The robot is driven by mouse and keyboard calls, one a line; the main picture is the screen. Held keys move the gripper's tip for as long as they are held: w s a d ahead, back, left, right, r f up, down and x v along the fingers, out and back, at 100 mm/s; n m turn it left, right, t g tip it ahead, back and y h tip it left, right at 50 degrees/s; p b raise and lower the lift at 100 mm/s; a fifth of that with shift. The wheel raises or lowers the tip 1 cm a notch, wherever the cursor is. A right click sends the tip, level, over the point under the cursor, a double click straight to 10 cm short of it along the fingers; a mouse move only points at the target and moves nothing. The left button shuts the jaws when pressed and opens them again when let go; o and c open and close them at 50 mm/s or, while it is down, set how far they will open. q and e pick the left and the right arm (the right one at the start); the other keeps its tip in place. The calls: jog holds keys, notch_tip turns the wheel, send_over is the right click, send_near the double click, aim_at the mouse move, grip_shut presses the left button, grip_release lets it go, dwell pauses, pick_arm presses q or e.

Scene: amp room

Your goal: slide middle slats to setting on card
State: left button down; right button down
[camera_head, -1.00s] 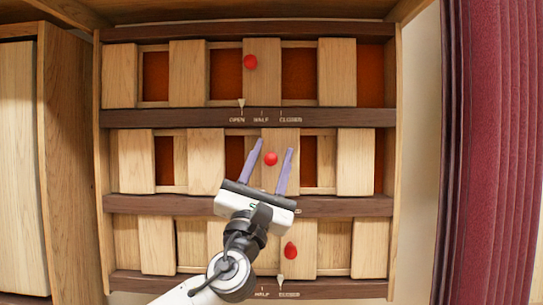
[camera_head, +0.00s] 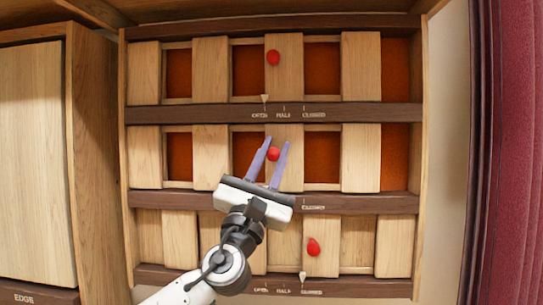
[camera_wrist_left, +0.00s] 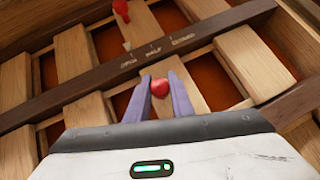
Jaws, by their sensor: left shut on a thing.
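The middle row of wooden slats (camera_head: 360,158) has a red knob (camera_head: 273,154) on one slat. Dark orange gaps show between its slats and at its right end. My left gripper (camera_head: 278,141) is shut on this knob, its two purple fingers on either side; the wrist view also shows the knob (camera_wrist_left: 160,88) between the fingertips. The middle rail (camera_head: 375,203) shows its CLOSED label, but my gripper hides its other labels and its pointer. No card is in view. My right gripper is not in view.
The top slats (camera_head: 360,67) have a red knob (camera_head: 273,58), with their pointer (camera_head: 265,98) at OPEN. The bottom slats (camera_head: 394,248) have a red knob (camera_head: 313,247), with their pointer (camera_head: 302,276) at CLOSED. A wooden cabinet (camera_head: 30,165) stands left, a maroon curtain (camera_head: 510,150) right.

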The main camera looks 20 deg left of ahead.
pick_arm(q)
jog(key=c, duration=2)
grip_release()
jog(key=shift+a, duration=0.2)
jog(key=o, duration=0.5)
jog(key=shift+a, duration=0.2)
jog(key=shift+c, duration=0.2)
jog(key=shift+d, duration=0.15)
jog(key=shift+s, duration=0.1)
jog(key=shift+s+f, duration=0.15)
jog(key=shift+f, duration=0.2)
jog(key=b+v, duration=0.2)
jog(key=v, duration=0.7)
jog(key=shift+s+b, duration=0.25)
jog(key=shift+b, duration=0.05)
jog(key=shift+f, duration=0.15)
